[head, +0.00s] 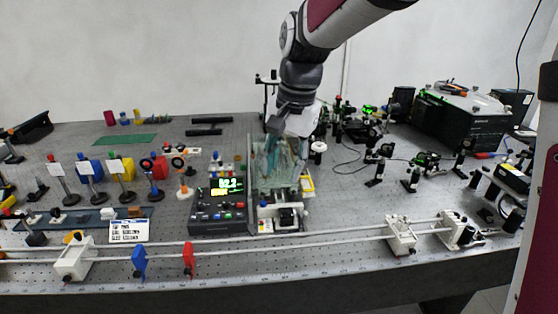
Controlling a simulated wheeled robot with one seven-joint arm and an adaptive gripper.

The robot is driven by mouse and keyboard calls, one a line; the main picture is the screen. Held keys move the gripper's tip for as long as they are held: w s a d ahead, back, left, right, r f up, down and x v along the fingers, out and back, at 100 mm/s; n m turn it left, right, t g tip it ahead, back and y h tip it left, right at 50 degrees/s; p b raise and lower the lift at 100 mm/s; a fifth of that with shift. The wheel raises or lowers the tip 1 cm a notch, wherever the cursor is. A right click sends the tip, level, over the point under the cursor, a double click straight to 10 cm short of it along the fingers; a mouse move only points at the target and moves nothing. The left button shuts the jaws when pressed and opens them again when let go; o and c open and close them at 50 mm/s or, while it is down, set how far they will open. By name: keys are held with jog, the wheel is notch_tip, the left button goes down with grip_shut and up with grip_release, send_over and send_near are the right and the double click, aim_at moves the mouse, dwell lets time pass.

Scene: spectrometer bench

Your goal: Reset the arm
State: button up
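My arm comes in from the top of the head view and bends down over the middle of the bench. My gripper (280,165) hangs at its end, above and just behind the small stage with a yellow edge. The gripper area is blurred and overlaps a pale, see-through shape, so I cannot make out its fingertips or whether it holds anything. The optical bench (350,205) is a grey breadboard table under the arm.
A control box with a lit display (218,205) stands left of the gripper. Mounted optics crowd both sides. A large black instrument (462,122) stands at the back right.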

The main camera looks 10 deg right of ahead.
dwell(0.3)
jog(key=s+d+r+n+t, duration=0.1)
jog(key=s+d, duration=0.4)
jog(key=s, duration=0.6)
jog(key=s+d+r+n+t+h, duration=0.1)
jog(key=s+d+n+t, duration=0.2)
jog(key=s, duration=0.9)
jog(key=d+n, duration=0.2)
jog(key=d, duration=0.1)
jog(key=shift+s+d+n, duration=0.15)
jog(key=shift+s+n, duration=0.15)
